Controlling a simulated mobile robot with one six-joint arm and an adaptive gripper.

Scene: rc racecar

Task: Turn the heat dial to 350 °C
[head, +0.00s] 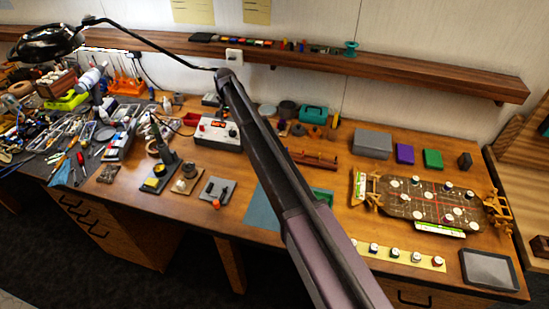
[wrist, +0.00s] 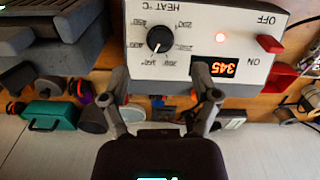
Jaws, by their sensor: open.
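The heat dial (wrist: 160,40) is a round black knob with a white pointer mark, on the pale front panel of the soldering station (wrist: 205,14). The panel shows upside down in the wrist view. The pointer faces the scale numbers on the side of my gripper; its exact mark is too small to read. A lit red display (wrist: 215,68) seems to read 345. My gripper (wrist: 160,85) is open and empty, its two fingertips apart at the panel's near edge, either side of the dial's line. The station also shows in the head view (head: 218,145); my gripper is hidden there.
A grey block (wrist: 75,20) stands left of the station. A teal box (wrist: 50,115) and small containers lie nearby. The bench is cluttered at left in the head view.

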